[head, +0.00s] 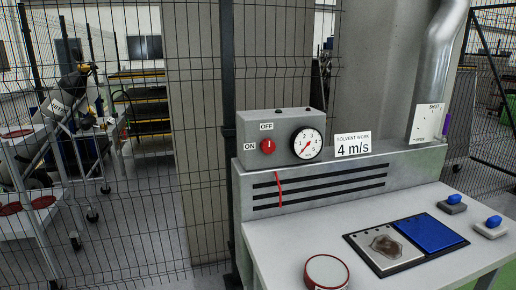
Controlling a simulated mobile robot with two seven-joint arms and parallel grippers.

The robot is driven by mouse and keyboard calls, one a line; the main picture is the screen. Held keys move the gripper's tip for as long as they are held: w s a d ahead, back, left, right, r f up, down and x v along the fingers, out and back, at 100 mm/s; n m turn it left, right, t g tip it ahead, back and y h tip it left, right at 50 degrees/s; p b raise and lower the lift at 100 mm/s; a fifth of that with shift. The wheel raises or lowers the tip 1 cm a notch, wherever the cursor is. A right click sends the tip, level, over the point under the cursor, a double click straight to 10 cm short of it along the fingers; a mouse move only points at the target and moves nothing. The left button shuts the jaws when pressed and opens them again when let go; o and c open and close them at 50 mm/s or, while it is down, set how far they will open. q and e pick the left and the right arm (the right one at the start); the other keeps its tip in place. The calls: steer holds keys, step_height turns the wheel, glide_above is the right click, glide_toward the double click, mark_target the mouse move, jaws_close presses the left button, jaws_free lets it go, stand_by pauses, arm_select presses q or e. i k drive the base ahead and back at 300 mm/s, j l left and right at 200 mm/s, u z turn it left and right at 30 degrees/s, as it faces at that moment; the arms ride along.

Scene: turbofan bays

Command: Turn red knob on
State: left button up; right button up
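The red knob (268,146) is on the front of a grey control box (288,123), left of a round white gauge (307,143). An "OFF" label (266,126) is above the knob and an "ON" label (250,146) is to its left. A short pale mark on the knob looks upright, towards "OFF". The gauge has a red needle slanting to the lower left. Neither of my grippers shows in the head view, and nothing touches the knob.
The box stands on a slotted grey ledge (400,167) behind a pale bench (300,240). On the bench are a stained plate (385,246), a blue pad (430,232), two blue-topped blocks and a red-rimmed round object (327,271). A mesh fence (120,200) stands left.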

mark_target(267, 146)
steer(key=i+j+z, duration=0.1)
steer(key=j, duration=0.45)
steer(key=i+j, duration=0.15)
steer(key=j, duration=0.35)
steer(key=i+j+z, duration=0.15)
steer(key=j, duration=0.4)
